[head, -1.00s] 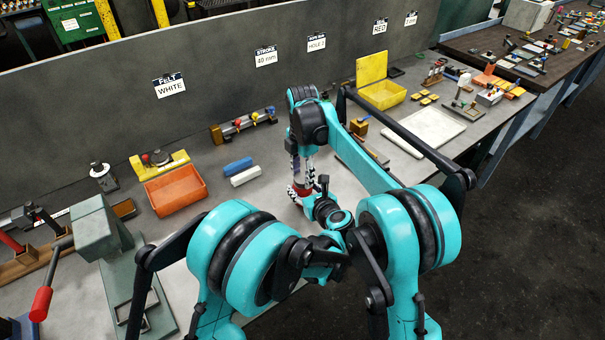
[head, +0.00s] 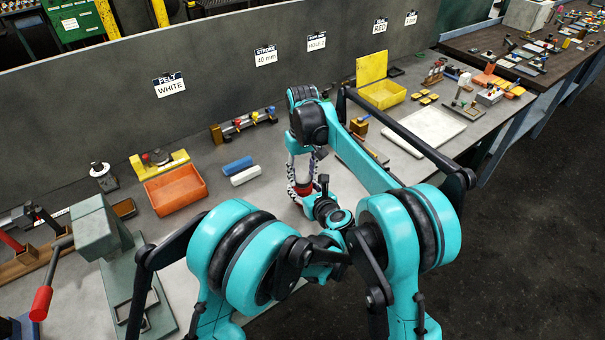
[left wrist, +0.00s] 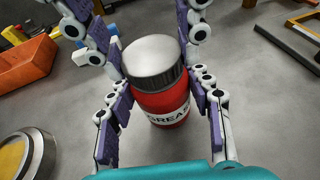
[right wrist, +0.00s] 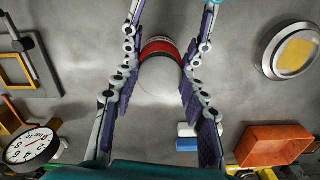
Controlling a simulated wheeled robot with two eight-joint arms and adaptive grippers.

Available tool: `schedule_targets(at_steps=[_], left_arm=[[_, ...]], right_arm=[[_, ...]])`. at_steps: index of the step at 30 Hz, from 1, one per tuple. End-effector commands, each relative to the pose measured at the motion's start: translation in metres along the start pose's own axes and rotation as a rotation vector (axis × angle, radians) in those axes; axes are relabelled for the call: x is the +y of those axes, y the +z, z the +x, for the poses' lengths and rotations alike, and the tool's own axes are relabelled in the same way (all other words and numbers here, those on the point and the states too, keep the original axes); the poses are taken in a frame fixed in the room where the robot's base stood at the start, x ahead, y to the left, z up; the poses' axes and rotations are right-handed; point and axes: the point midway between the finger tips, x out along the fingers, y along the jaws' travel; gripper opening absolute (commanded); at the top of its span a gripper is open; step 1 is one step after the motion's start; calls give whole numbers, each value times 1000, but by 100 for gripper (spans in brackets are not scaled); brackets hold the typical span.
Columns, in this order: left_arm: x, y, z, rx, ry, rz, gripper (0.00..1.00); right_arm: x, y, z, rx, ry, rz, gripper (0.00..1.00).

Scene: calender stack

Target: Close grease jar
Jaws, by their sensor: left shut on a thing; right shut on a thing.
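The red grease jar (left wrist: 163,103) stands upright on the bench with a white GREASE label. A grey metal lid (left wrist: 150,57) with a dark ribbed edge sits on its top; I cannot tell how tight it is. My left gripper (left wrist: 165,112) is shut around the red body from the sides. My right gripper (right wrist: 160,72) comes from above, its fingers on both sides of the lid. In the head view the jar (head: 303,190) is partly hidden by my arms. The right wrist view shows the lid (right wrist: 160,78) end-on with a red strip beyond it.
A round metal-rimmed thing with a yellow centre (right wrist: 292,52) lies on the bench near the jar. An orange bin (head: 175,190), a white block (head: 245,176) and a blue block (head: 237,164) are behind, to the left. Grey bench surface around the jar is clear.

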Motion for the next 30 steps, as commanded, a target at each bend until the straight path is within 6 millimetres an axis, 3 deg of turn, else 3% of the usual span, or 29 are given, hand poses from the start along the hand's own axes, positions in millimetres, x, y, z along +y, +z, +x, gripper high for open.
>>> schedule_targets(at_steps=[15,19,23,24,26,30], left_arm=[[0,0,0,0,0,0,0],[0,0,0,0,0,0,0],[0,0,0,0,0,0,0],[0,0,0,0,0,0,0],[0,0,0,0,0,0,0],[0,0,0,0,0,0,0]], right_arm=[[0,0,1,0,0,1249,8],[0,0,1,0,0,1482,8],[0,0,1,0,0,1480,8],[0,0,1,0,1,1480,46],[0,0,1,0,1,1479,61],[0,0,1,0,0,1478,64]])
